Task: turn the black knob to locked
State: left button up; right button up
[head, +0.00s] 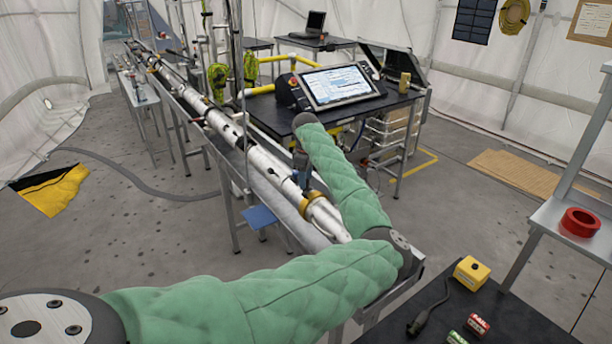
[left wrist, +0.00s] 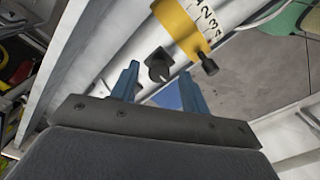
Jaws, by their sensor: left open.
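A black knob (left wrist: 159,66) on a dark square base sits on the white tube (left wrist: 140,50) in the left wrist view. My left gripper (left wrist: 159,73) is open, its two blue fingers on either side of the knob. I cannot tell whether they touch it, and no lock marking is readable. In the head view my left gripper (head: 302,178) points down at the long white tube (head: 265,160), with the knob hidden there. My right gripper is not in view.
A yellow collar (left wrist: 180,22) with numbers and a small black screw (left wrist: 208,66) is close beside the fingers. A desk with a screen (head: 338,86) stands behind my left arm. A black table (head: 515,318) with a yellow block (head: 471,272) is at the lower right.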

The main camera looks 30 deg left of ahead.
pick_arm(q)
jog(key=shift+w+f, duration=0.15)
jog(key=c, duration=1)
